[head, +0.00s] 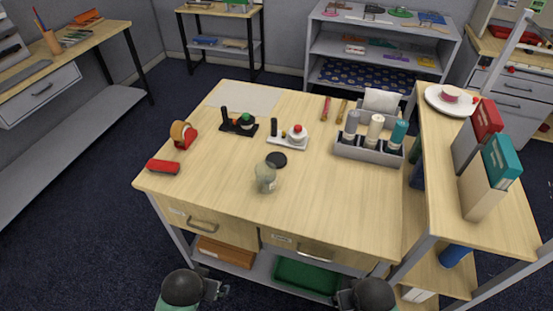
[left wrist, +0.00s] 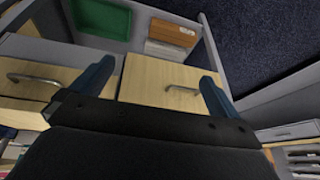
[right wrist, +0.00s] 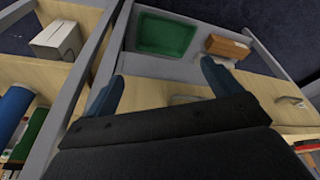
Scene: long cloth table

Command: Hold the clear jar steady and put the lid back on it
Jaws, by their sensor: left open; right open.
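The clear jar (head: 265,177) stands on the wooden table near its front middle, with its top uncovered. A dark round lid (head: 276,160) lies on the table just behind and to the right of the jar, apart from it. My left gripper (head: 222,291) is low in front of the table's drawers, open and empty; its two blue fingers show spread in the left wrist view (left wrist: 150,85). My right gripper (head: 340,300) is also low in front of the table, open and empty, and its fingers show in the right wrist view (right wrist: 160,90). Neither touches the jar.
A red stapler (head: 163,166) and a tape roll (head: 183,134) sit at the left. Two small stands (head: 239,122) (head: 289,137) are behind the lid. A grey caddy with bottles (head: 368,150) and a raised shelf (head: 420,190) stand right. The table's front right is clear.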

